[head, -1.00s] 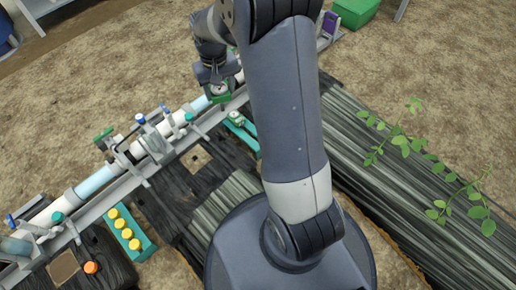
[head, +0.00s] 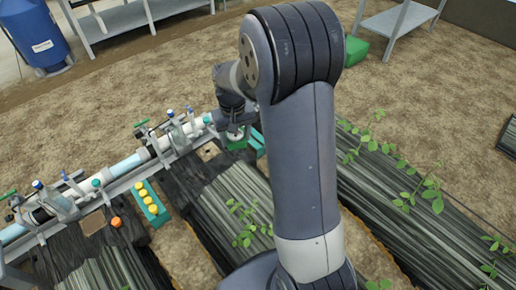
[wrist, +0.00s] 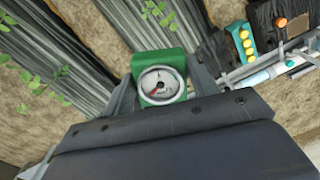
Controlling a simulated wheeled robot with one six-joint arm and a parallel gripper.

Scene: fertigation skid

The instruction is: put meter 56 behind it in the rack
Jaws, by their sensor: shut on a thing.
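A green meter (wrist: 145,98) with a round white dial and a red needle is between my gripper's fingers (wrist: 160,88) in the wrist view. Its number is not readable. In the head view my gripper (head: 234,128) holds the meter (head: 236,144) low, beside a teal rack (head: 258,136) at the end of the pipe skid. The arm and gripper hide part of that rack, so I cannot see its slots or whether the meter touches it.
The pipe (head: 127,166) on its grey frame, with upright clamps and valves, runs off left. A teal tray of yellow caps (head: 150,204) and an orange cap (head: 116,221) lie in front. Leafy plants (head: 430,195) grow on dark strips at right.

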